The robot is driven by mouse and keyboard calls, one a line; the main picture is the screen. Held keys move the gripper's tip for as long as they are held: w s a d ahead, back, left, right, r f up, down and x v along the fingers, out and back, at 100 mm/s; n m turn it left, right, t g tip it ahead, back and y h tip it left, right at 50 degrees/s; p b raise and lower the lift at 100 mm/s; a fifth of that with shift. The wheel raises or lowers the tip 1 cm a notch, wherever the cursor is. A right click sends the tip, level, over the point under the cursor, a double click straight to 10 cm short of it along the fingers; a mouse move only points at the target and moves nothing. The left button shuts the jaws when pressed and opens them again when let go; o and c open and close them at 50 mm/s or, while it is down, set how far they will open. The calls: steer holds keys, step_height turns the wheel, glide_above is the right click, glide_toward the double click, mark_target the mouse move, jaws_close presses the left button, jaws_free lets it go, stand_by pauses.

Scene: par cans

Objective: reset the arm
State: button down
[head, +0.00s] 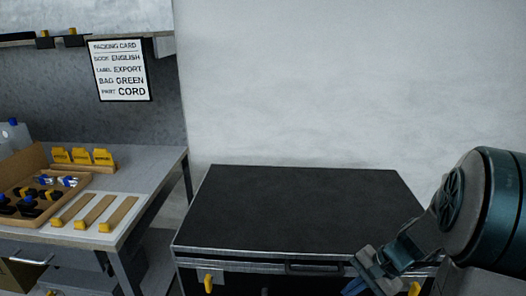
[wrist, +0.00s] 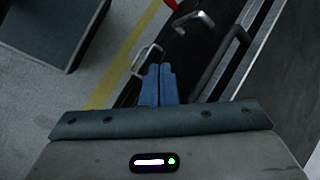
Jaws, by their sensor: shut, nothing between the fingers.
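My gripper (head: 369,277) is at the lower right of the head view, in front of the dark cabinet's front edge and low beside its handle. In the wrist view my gripper (wrist: 159,70) shows its two blue fingers side by side, shut with nothing between them. My arm comes in from the right edge of the head view, bent down to the left.
A black-topped cabinet (head: 305,215) stands in the middle, its top bare. Its handle (head: 315,268) is near my gripper. At left, a workbench (head: 150,167) holds a wooden tray (head: 88,183) of small parts. A packing card (head: 119,70) hangs above.

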steer(key=s+a+r+n+h+p, duration=0.2)
steer(key=s+r+n+p, duration=0.1)
steer(key=r, duration=0.4)
steer(key=s+a+r+n+t+h+p, duration=0.1)
steer(key=s+a+r+n+h+p, duration=0.1)
steer(key=r, duration=0.4)
steer(key=s+a+r+n+h+p, duration=0.2)
steer(key=s+r+n+p, duration=0.2)
steer(key=r, duration=0.3)
steer(key=shift+s+a+r+n+t, duration=0.15)
steer(key=shift+s+r+n+t, duration=0.2)
steer(key=shift+s, duration=0.25)
